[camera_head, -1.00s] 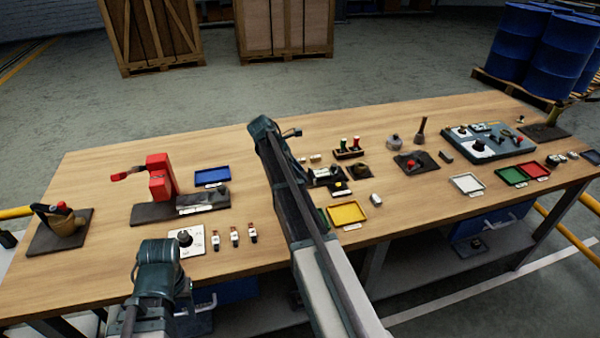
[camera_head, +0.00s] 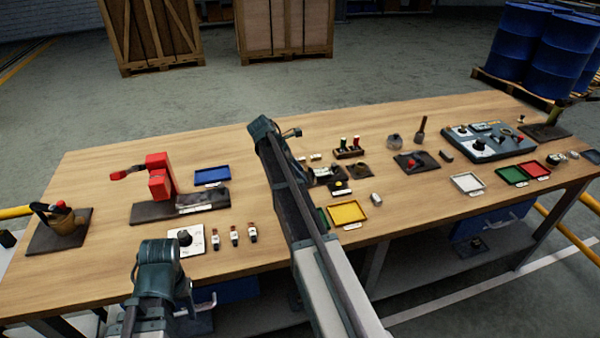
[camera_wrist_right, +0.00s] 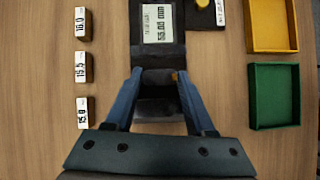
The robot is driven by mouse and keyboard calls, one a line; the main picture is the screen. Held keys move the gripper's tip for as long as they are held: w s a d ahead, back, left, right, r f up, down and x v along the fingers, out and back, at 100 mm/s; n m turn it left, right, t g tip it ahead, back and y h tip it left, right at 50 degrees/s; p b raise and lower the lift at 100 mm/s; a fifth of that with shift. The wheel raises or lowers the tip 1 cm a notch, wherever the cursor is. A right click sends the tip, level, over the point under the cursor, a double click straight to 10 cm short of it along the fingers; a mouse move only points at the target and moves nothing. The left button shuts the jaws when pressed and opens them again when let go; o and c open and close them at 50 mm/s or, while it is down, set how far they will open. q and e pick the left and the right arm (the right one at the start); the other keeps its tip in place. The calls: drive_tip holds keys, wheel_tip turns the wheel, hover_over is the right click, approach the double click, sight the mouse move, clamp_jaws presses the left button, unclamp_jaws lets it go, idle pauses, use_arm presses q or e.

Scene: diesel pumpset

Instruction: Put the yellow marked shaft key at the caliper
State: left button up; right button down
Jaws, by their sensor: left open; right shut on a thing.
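The caliper (camera_wrist_right: 157,22) is a dark device with a white label giving a reading in mm. In the head view the caliper (camera_head: 322,172) lies mid-table, partly behind my right arm. My right gripper (camera_wrist_right: 157,86) is shut on a small dark grey piece with a yellow spot, the shaft key (camera_wrist_right: 155,77), close against the caliper's near end. I cannot tell whether it touches the caliper. In the head view the right fingertips are hidden behind the arm. My left gripper (camera_head: 160,262) is empty at the table's front edge, its fingers barely visible.
Three labelled blocks (camera_wrist_right: 82,68) stand left of the caliper in the wrist view. A yellow tray (camera_wrist_right: 272,48) and a green tray (camera_wrist_right: 274,122) lie at right. A red device (camera_head: 159,177) and a blue tray (camera_head: 212,185) stand left. The table's far middle is clear.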

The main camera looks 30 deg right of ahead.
drive_tip(key=shift+f, duration=0.1)
drive_tip(key=shift+c, duration=0.8)
unclamp_jaws()
wheel_tip(320, 180, up, 7)
drive_tip(key=p, duration=0.7)
drive_tip(key=shift+a, duration=0.1)
